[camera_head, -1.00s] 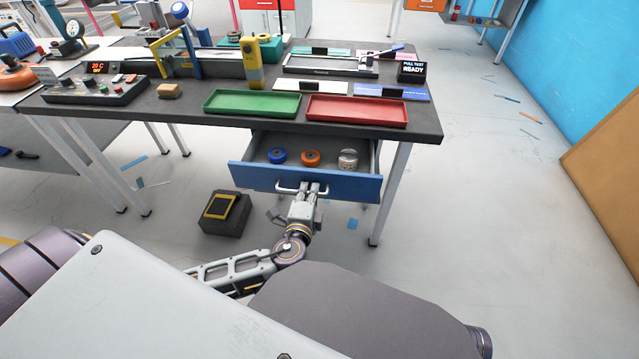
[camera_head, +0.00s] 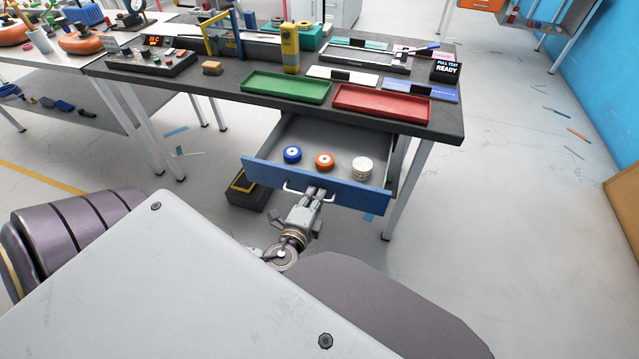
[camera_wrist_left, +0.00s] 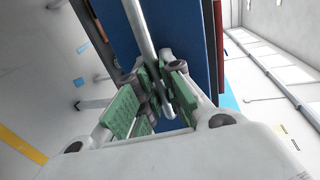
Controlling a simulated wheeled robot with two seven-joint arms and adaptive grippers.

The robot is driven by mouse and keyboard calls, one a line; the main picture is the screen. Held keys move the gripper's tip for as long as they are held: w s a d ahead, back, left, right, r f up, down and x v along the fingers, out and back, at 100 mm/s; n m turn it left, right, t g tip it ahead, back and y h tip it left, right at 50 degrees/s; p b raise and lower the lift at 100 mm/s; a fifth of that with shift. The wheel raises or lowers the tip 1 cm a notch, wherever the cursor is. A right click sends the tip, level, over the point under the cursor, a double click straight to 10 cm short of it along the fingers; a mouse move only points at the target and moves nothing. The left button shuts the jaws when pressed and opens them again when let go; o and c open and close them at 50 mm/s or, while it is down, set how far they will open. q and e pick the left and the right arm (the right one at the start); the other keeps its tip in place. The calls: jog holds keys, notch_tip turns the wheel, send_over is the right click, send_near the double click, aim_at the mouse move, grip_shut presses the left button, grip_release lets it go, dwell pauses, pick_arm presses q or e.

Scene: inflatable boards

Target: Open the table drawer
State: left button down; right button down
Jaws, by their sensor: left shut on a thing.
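The table drawer (camera_head: 268,174) has a blue front and stands pulled out from under the dark table top (camera_head: 430,118). Inside it lie a blue roll (camera_head: 292,155), an orange roll (camera_head: 324,162) and a pale round item (camera_head: 362,168). My left gripper (camera_head: 312,194) is at the drawer's metal handle (camera_head: 290,188), shut on it. In the left wrist view the handle bar (camera_wrist_left: 146,45) runs between the green-padded fingers (camera_wrist_left: 160,98), in front of the blue drawer front (camera_wrist_left: 185,30). My right gripper is not in view.
A green tray (camera_head: 285,88) and a red tray (camera_head: 383,104) lie on the table top above the drawer. A dark box (camera_head: 246,197) stands on the floor under the drawer's left side. Table legs (camera_head: 407,190) flank the drawer.

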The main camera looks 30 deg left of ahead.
pick_arm(q)
jog(key=shift+s+d, duration=0.1)
jog(key=shift+s, duration=0.25)
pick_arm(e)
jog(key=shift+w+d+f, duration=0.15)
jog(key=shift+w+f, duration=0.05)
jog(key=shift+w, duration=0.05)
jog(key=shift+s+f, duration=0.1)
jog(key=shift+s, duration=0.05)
pick_arm(q)
jog(key=c, duration=1.8)
grip_release()
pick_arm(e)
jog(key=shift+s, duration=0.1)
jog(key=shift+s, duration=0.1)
pick_arm(q)
jog(key=shift+s, duration=0.1)
jog(key=shift+v, duration=5.85)
jog(key=shift+f, duration=0.1)
